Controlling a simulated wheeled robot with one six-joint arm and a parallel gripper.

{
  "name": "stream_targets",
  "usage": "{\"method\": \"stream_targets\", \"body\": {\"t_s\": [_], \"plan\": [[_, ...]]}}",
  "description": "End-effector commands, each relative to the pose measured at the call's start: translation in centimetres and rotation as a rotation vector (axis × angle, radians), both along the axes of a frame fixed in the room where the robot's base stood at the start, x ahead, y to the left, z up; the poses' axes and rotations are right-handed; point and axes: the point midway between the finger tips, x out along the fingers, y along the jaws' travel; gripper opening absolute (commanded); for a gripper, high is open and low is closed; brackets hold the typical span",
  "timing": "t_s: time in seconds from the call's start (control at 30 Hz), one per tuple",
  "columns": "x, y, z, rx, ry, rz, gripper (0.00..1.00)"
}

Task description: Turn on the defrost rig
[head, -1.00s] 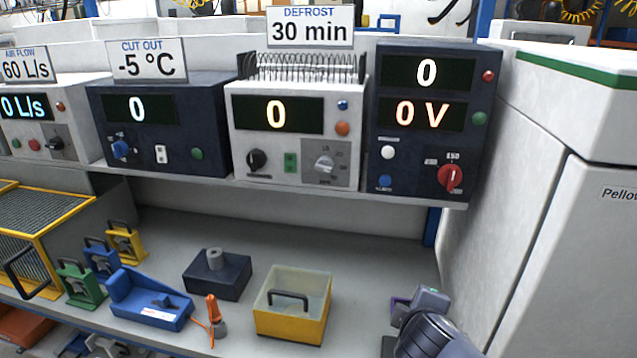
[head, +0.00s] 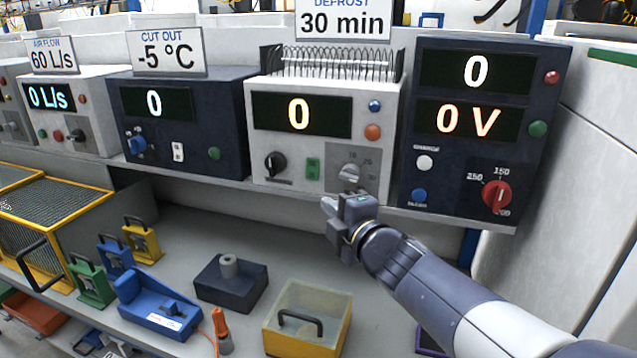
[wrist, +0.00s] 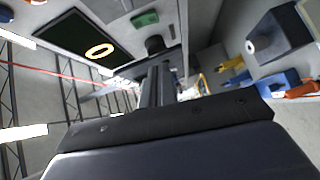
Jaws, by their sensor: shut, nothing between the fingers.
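The defrost rig (head: 262,148) is the white box with a coil on top, under the sign "DEFROST 30 min" (head: 343,22). Its display (head: 300,115) reads 0. Its front has a black knob (head: 275,164), a green rocker switch (head: 312,169), a grey dial (head: 349,173), and blue and orange buttons (head: 372,132). My gripper (head: 328,205) is shut and empty, just below the dial and in front of the rig's lower edge. In the wrist view the fingers (wrist: 157,82) point toward the rig's front, with its green switch (wrist: 145,18) and black knob (wrist: 155,45) beyond.
A dark voltage unit (head: 407,170) with a red knob stands right of the rig, and a dark cut-out unit (head: 235,120) stands left. Below, the bench holds a yellow box (head: 290,335), a dark block (head: 225,290) and a blue pedal-like device (head: 150,305).

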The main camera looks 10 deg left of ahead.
Motion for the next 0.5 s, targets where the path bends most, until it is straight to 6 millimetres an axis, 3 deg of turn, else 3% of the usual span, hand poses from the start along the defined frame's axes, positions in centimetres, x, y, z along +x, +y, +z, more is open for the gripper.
{"method": "stream_targets", "body": {"t_s": [0.27, 0.5], "plan": [[0.5, 0.3, -0.1, -0.001, 0.002, -0.002, 0.0], [3.1, 2.3, -0.4, 0.0, 0.005, -0.001, 0.0]]}}
